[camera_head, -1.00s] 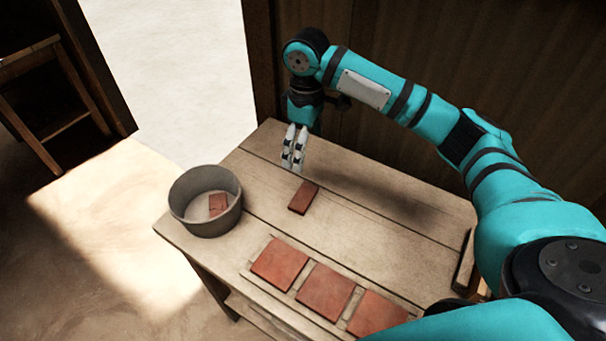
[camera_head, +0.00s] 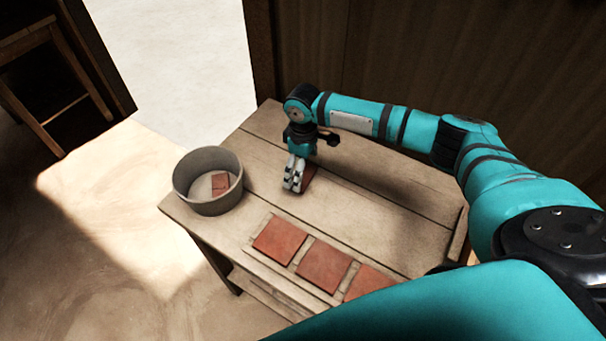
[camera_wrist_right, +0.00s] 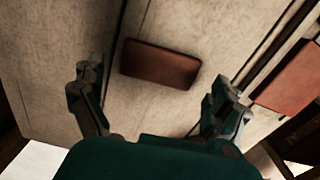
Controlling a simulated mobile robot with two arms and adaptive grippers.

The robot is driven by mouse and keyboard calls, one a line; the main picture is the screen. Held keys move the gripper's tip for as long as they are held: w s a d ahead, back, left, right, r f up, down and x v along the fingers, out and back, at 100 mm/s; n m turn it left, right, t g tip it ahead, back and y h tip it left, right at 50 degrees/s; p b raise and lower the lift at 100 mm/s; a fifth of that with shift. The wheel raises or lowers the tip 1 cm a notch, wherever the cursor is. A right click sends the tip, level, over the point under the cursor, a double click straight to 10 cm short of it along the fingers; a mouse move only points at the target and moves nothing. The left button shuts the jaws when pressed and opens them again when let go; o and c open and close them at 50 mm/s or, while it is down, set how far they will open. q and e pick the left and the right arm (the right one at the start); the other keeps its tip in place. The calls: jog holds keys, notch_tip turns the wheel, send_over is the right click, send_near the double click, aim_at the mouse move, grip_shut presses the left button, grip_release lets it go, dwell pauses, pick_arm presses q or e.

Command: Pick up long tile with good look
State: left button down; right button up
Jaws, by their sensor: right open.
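The long tile (camera_head: 308,179) is a narrow red-brown rectangle lying flat on the table, partly hidden behind my right gripper (camera_head: 293,182) in the head view. In the right wrist view the whole tile (camera_wrist_right: 160,63) shows, with an even surface and no clear break. My right gripper (camera_wrist_right: 157,90) is open there, its two fingers wide apart. The tile appears ahead of the fingertips, between their lines, and not gripped. My left gripper is not in view.
A round grey bucket (camera_head: 183,196) with red tile pieces (camera_head: 220,184) inside stands at the table's left end. Several square red tiles (camera_head: 279,241) lie in a row along the front of the wooden table (camera_head: 380,222). A wooden wall (camera_head: 420,60) stands behind.

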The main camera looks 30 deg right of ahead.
jog(key=shift+f, duration=1.35)
jog(key=c, duration=1)
jog(key=shift+c, duration=0.2)
jog(key=shift+r, duration=0.2)
